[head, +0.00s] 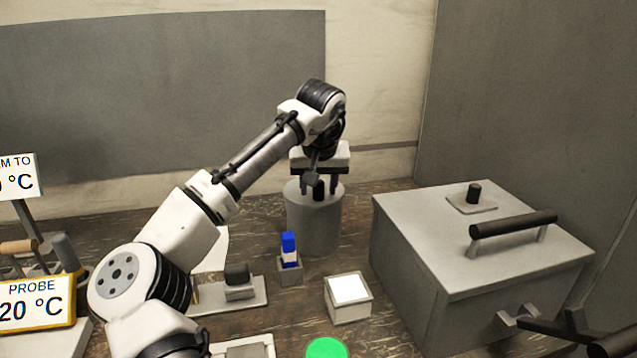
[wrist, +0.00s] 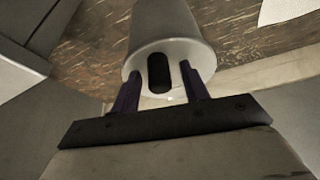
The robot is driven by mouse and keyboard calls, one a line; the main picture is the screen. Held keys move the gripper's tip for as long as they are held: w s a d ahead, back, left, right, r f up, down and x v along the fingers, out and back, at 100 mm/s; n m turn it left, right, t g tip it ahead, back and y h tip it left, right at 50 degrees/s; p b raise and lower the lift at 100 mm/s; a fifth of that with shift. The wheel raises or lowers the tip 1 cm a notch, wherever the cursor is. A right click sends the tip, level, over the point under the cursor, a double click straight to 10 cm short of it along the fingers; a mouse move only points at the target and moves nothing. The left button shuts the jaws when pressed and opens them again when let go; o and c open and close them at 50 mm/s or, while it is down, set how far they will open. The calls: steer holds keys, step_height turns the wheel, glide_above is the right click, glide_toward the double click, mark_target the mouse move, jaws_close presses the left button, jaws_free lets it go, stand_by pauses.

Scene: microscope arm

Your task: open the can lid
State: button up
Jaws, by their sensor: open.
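The can is a grey cylinder (head: 314,228) standing on the table behind the small blocks. It also shows in the wrist view (wrist: 172,28). Its round lid (wrist: 180,50) is on top, with a dark upright knob (wrist: 159,73) in the middle; the knob also shows in the head view (head: 319,190). My gripper (head: 318,190) is above the can and points down. In the wrist view its two dark fingers (wrist: 160,82) stand apart on either side of the knob, with gaps between them and it. Whether the fingertips touch the lid cannot be told.
A large grey box (head: 420,250) with a dark bar handle (head: 513,224) stands to the right. A blue-topped vial (head: 289,248) in a holder, a white-topped block (head: 348,298) and a green disc (head: 327,348) are in front. Temperature signs (head: 36,303) stand at left.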

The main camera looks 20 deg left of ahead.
jaws_close()
